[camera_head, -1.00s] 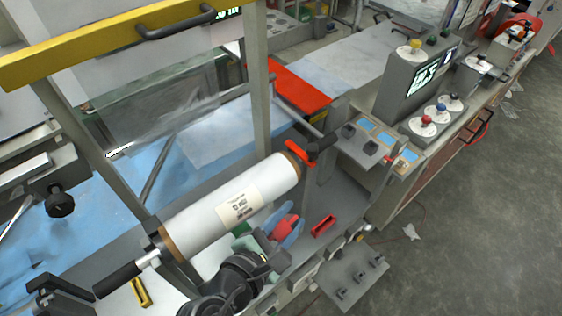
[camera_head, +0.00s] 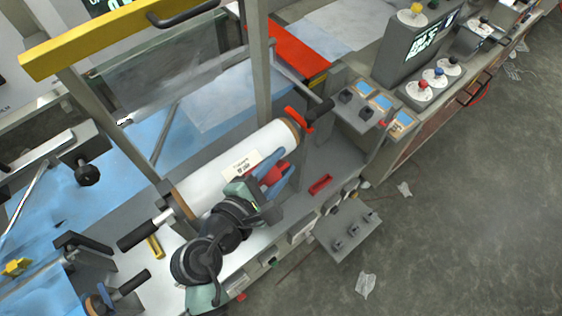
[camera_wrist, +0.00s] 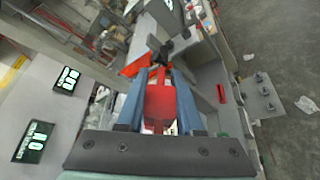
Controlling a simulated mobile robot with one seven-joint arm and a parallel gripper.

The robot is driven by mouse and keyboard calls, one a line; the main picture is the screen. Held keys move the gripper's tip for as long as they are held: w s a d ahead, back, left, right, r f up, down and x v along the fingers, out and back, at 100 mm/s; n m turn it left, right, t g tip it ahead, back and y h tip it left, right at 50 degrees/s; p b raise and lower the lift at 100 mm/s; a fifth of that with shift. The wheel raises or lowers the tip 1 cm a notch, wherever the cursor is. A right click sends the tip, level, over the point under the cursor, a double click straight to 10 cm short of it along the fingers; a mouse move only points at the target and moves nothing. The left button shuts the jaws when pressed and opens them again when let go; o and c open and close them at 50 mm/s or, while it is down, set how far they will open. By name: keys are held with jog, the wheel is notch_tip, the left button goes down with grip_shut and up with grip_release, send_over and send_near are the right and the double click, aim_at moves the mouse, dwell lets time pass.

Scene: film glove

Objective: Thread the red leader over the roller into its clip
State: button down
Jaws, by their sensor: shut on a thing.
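My gripper (camera_head: 272,172) has blue fingers and is shut on the red leader (camera_head: 275,174), which also shows between the fingers in the wrist view (camera_wrist: 159,103). The gripper is in front of the large white roller (camera_head: 216,184), near its labelled middle, and hides part of it. I cannot tell whether the leader touches the roller. A red bracket-like piece, possibly the clip (camera_head: 320,184), sits on the grey bed right of the gripper; it shows in the wrist view too (camera_wrist: 221,93). Another red piece (camera_head: 298,117) is at the roller's far end.
A grey upright post (camera_head: 257,70) and a yellow top bar (camera_head: 120,38) frame the machine behind the roller. A black handle (camera_head: 140,236) sticks out at the roller's near end. A control box (camera_head: 365,105) stands at the right. Open floor (camera_head: 460,210) lies beyond.

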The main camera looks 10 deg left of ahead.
jog(key=shift+w+a+f+b, duration=0.5)
jog(key=shift+a+f+b, duration=0.1)
jog(key=shift+f, duration=0.2)
jog(key=shift+w+a+f+b, duration=0.45)
jog(key=shift+a+f+b, duration=0.1)
jog(key=shift+a+f, duration=0.15)
jog(key=shift+w+a+f+b, duration=0.5)
jog(key=shift+a+f+b, duration=0.1)
jog(key=shift+f, duration=0.25)
jog(key=shift+d+r, duration=0.1)
jog(key=shift+s+d+r+p, duration=0.5)
jog(key=shift+r+p, duration=0.2)
jog(key=shift+p, duration=0.4)
jog(key=shift+s+d+r+p, duration=0.55)
jog(key=shift+d+r+p, duration=0.15)
jog(key=shift+p, duration=0.25)
jog(key=shift+s+d+r+p, duration=0.55)
jog(key=shift+d+p, duration=0.2)
jog(key=shift+p, duration=0.2)
